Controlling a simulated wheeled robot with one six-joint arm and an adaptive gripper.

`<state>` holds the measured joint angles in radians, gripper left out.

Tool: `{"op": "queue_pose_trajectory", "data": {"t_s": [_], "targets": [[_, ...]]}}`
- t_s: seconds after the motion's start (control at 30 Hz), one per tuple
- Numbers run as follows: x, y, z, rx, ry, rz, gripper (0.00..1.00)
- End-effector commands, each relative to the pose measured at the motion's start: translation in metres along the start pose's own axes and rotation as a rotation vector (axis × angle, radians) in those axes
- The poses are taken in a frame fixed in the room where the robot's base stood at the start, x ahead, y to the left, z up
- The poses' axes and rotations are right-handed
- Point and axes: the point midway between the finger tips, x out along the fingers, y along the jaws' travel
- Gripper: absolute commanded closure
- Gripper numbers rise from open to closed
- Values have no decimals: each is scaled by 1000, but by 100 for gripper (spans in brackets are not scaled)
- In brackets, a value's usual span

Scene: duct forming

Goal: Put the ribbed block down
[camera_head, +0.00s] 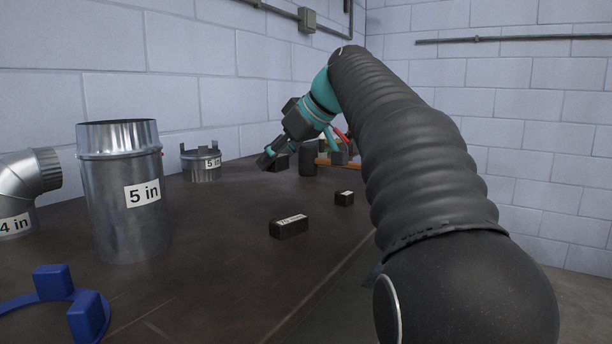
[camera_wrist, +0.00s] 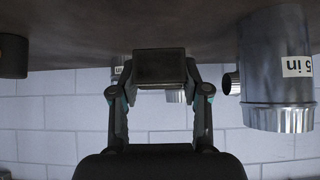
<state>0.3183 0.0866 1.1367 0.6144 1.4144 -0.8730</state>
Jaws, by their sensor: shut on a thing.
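My gripper (camera_head: 268,156) is at the far part of the dark table, shut on a dark block. In the wrist view my gripper (camera_wrist: 160,78) has one finger on each side of the block (camera_wrist: 160,67), whose plain dark face is toward the camera. In the head view the block (camera_head: 281,163) shows small and partly hidden by my gripper. Its ribs cannot be made out. The block is at or close to the table top; I cannot tell whether it touches.
The table (camera_head: 215,255) holds a 5 in duct (camera_head: 120,215), a 4 in elbow (camera_head: 25,180), a 5 in collar (camera_head: 201,166), a blue piece (camera_head: 85,310) and two small labelled blocks (camera_head: 289,228) (camera_head: 344,198). A dark cylinder (camera_head: 307,158) stands right of my gripper. Bare table lies left of the blocks.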

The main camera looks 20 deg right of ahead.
Motion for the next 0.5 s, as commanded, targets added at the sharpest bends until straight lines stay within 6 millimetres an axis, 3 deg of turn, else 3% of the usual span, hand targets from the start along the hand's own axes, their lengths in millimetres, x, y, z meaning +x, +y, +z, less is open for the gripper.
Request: {"op": "queue_pose_trajectory", "data": {"t_s": [0.5], "targets": [[108,17,-28,-11,-2,-14,99]]}}
